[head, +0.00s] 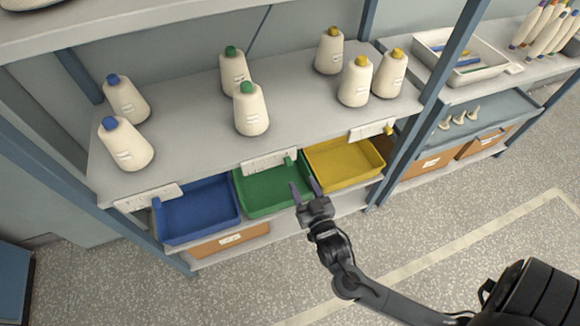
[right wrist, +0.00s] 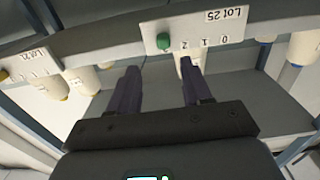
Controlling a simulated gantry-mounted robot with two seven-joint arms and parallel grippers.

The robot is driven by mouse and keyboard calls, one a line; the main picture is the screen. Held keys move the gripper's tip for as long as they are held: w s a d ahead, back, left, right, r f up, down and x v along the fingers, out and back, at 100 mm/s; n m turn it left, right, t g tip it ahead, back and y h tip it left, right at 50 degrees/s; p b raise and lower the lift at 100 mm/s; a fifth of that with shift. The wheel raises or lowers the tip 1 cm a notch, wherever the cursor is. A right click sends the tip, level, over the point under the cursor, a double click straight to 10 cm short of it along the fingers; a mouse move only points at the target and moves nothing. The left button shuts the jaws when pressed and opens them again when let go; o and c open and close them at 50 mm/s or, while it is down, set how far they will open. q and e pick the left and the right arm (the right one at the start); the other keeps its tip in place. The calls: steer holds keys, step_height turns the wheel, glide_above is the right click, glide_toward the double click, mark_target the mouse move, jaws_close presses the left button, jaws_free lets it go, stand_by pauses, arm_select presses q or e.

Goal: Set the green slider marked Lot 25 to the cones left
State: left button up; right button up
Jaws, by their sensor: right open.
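The green slider (right wrist: 163,41) sits on the white plate marked Lot 25 (right wrist: 210,28), which is upside down in the right wrist view. The digits 2, 1 and 0 show to the right of the slider there. In the head view the slider (head: 289,160) is near the right end of its plate (head: 262,163). Two cones with green tops, a rear one (head: 233,72) and a front one (head: 250,112), stand on the shelf above. My right gripper (head: 305,186) is open and empty, just in front of and below the slider; its fingers (right wrist: 159,70) point toward the plate. My left gripper is not in view.
A blue bin (head: 199,236), a green bin (head: 270,211) and a yellow bin (head: 345,184) sit below the shelf edge. Blue-topped cones (head: 126,145) stand left, yellow-topped cones (head: 355,82) right. A yellow slider (head: 388,130) and a shelf post (head: 432,105) are to the right.

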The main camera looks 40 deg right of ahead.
mark_target(290, 165)
steer(key=x, duration=0.5)
steer(key=b+x, duration=0.1)
steer(key=x, duration=0.2)
steer(key=shift+w+a, duration=0.25)
steer(key=shift+c, duration=0.5)
jaws_close()
